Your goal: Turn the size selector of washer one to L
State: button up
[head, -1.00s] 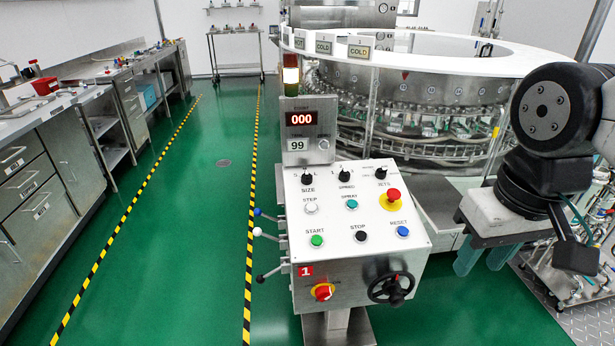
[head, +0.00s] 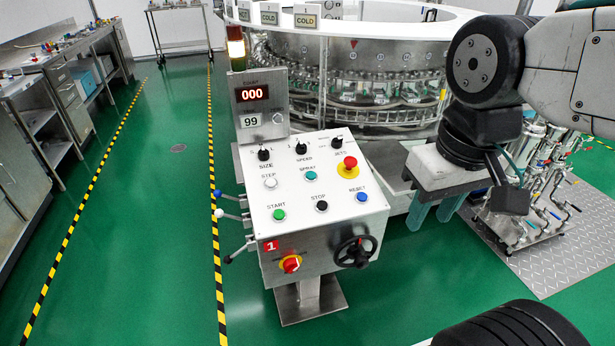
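The control panel of washer one (head: 318,222) stands on a pedestal left of centre in the head view, with a red "1" label on its front. The size selector (head: 263,154) is a small black knob at the panel's upper left, above the word SIZE. Its exact pointing direction is too small to tell. My gripper (head: 434,210) hangs to the right of the panel, fingers pointing down, apart from it. Its two teal fingers stand apart with nothing between them.
The panel also carries a speed knob (head: 300,147), a jets knob (head: 337,142), a red emergency button (head: 348,167) and a black handwheel (head: 355,251). Levers stick out on its left side. The round washer (head: 390,90) is behind. Green floor is clear at left and front.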

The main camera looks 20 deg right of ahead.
aim_at(263, 155)
jog(key=u, duration=0.45)
jog(key=k, duration=0.5)
jog(key=u, duration=0.6)
jog(key=i, duration=1)
jog(key=z, duration=1.05)
